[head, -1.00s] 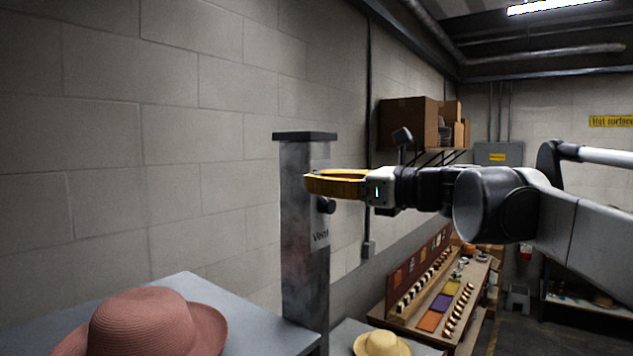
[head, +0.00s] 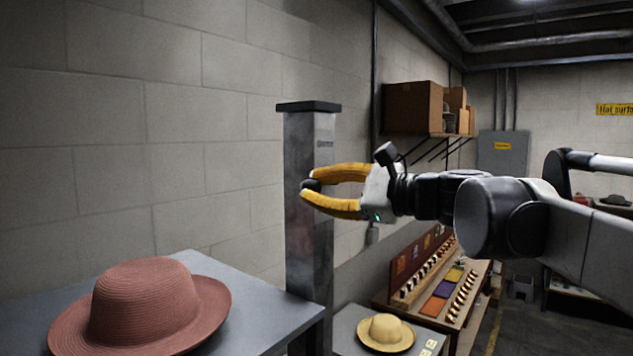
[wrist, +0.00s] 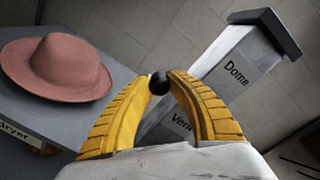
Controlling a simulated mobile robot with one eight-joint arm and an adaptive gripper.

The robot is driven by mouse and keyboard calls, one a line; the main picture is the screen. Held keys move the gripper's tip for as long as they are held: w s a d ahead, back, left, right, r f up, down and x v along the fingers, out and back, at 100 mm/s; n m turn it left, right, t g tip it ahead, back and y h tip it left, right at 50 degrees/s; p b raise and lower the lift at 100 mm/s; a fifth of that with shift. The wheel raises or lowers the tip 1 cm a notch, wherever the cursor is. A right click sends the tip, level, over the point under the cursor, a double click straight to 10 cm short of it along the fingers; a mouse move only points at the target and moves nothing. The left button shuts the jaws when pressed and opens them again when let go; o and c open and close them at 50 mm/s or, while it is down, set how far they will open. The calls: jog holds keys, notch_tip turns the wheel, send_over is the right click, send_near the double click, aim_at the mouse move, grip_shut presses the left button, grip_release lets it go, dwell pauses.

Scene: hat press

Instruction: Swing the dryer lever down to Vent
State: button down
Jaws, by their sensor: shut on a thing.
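The dryer lever's black round knob (head: 311,185) stands out from the front of a grey metal post (head: 306,255). My gripper (head: 307,187), with yellow ridged fingers, is shut on the knob, its fingertips on either side. The knob also shows between the fingertips in the wrist view (wrist: 159,82). In that view the post (wrist: 225,65) carries the label Dome near its top and Vent lower down, partly covered by a finger. In the head view the upper label is too small to read surely. The rest of the lever is hidden.
A pink brimmed hat (head: 142,308) lies on a grey dryer table (head: 262,318) left of the post. A straw hat (head: 385,332) sits on a lower surface to the right. A bench (head: 452,322) with coloured squares stands behind.

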notch_tip(320, 180, down, 6)
jog(key=w+d+n+b, duration=0.1)
jog(key=w+n+b, duration=0.1)
jog(key=n, duration=0.5)
jog(key=shift+d+b, duration=0.3)
jog(key=shift+b, duration=0.25)
jog(key=shift+f, duration=0.1)
jog(key=c, duration=1.2)
grip_release()
jog(key=shift+w, duration=0.15)
jog(key=v, duration=1.2)
jog(key=shift+s, duration=0.2)
jog(key=shift+a, duration=0.1)
